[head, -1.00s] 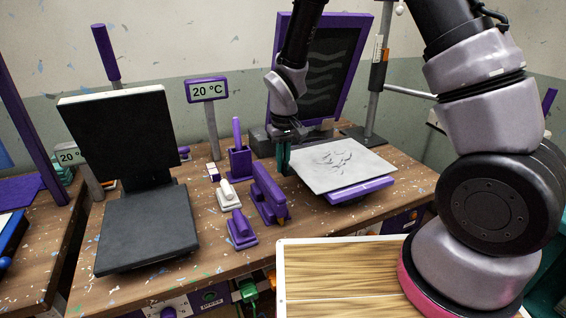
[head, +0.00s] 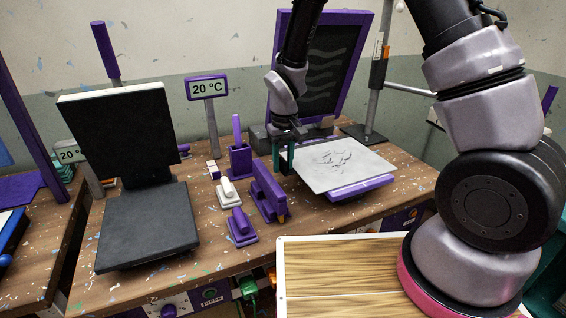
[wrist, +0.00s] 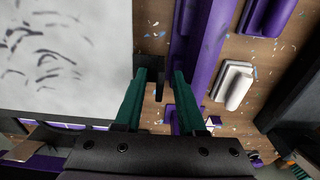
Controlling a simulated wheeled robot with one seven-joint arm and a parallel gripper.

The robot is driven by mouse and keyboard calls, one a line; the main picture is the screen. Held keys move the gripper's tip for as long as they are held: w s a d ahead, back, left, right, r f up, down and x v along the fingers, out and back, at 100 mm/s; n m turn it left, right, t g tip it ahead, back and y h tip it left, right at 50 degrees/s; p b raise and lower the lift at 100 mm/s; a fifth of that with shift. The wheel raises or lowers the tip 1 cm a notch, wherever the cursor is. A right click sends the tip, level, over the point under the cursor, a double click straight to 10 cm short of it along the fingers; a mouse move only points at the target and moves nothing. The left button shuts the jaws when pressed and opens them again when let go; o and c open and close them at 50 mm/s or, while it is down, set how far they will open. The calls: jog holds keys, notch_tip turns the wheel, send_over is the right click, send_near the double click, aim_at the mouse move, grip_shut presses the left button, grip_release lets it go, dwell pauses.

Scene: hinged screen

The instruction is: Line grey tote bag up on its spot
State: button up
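The grey tote bag (head: 345,165) is a flat light grey sheet with dark wavy marks. It lies over a purple platen (head: 360,189), whose front edge shows beneath it. My gripper (head: 283,160) is at the bag's left edge, pointing down. In the wrist view, the two teal fingers of my gripper (wrist: 163,90) stand apart with a gap between them. The bag (wrist: 65,55) lies to the left of the fingers there, and no bag cloth shows between them. The marked spot for the bag cannot be made out.
A hinged screen in a purple frame (head: 325,70) stands raised behind the platen. A purple tool (head: 268,192) and a purple holder (head: 240,162) stand close left of my gripper. A black press (head: 148,225) stands open further left. A wooden board (head: 340,275) is in front.

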jog(key=shift+r, duration=3.5)
jog(key=shift+r, duration=0.15)
jog(key=s+d+r+m+t+y, duration=0.1)
jog(key=s+d+r+m, duration=0.1)
jog(key=d+r, duration=0.6)
jog(key=s+d+r+m+t+y, duration=0.1)
jog(key=d+r+m+t, duration=0.3)
jog(key=r, duration=0.6)
jog(key=s+d+r+m+t, duration=0.1)
jog(key=s+d+r+m, duration=0.1)
jog(key=s+d+r, duration=0.7)
jog(key=s+d, duration=0.1)
jog(key=s, duration=0.2)
jog(key=shift+s+d+m+t, duration=0.15)
jog(key=shift+d+m+t, duration=0.15)
jog(key=shift+m, duration=0.1)
